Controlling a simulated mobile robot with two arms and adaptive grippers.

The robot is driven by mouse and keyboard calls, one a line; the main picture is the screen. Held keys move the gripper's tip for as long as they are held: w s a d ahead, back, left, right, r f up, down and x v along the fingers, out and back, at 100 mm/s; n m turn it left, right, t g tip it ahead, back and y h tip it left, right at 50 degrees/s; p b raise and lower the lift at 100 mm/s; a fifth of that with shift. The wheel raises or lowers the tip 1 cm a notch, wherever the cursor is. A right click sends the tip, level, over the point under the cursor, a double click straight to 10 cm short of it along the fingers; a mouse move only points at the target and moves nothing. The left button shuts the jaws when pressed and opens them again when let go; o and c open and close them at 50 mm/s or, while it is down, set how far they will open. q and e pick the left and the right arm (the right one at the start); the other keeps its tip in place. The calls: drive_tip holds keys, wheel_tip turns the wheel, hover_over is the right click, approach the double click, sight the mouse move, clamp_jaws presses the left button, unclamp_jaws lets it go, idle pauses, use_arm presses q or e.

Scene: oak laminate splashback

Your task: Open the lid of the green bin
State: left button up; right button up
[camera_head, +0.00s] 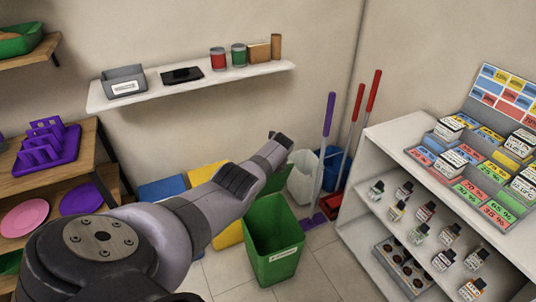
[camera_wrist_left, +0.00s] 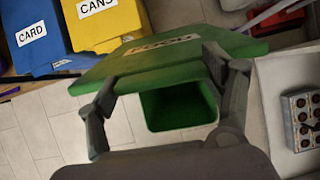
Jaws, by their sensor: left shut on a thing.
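The green bin (camera_head: 275,270) stands on the tiled floor at the centre of the head view, its top uncovered and its inside showing. In the left wrist view its inside (camera_wrist_left: 180,108) shows below the lid. The green lid (camera_wrist_left: 165,55) is raised and tilted, with a white label partly readable as FOOD. In the head view only a strip of the lid (camera_head: 273,182) shows behind my arm. My left gripper (camera_head: 282,145) is shut on the lid; in the wrist view its fingers (camera_wrist_left: 160,67) reach the lid from both sides. My right gripper is not in view.
A yellow bin (camera_head: 228,236) and a blue bin (camera_head: 162,190) stand left of the green one. A white bin (camera_head: 302,180), brooms (camera_head: 327,130) and a blue bucket (camera_head: 332,160) are behind it. A white shelf unit (camera_head: 390,150) with small bottles stands right. Floor in front is clear.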

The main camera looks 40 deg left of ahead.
use_arm(q)
drive_tip(key=o, duration=1.3)
drive_tip(key=shift+w+r, duration=0.15)
drive_tip(key=shift+r, duration=0.05)
drive_tip(key=shift+c, duration=0.2)
drive_tip(key=o, duration=0.4)
drive_tip(key=shift+f, duration=0.1)
drive_tip(key=shift+o, duration=0.2)
drive_tip(key=shift+s+d, duration=0.1)
drive_tip(key=shift+s, duration=0.1)
drive_tip(key=v, duration=1.2)
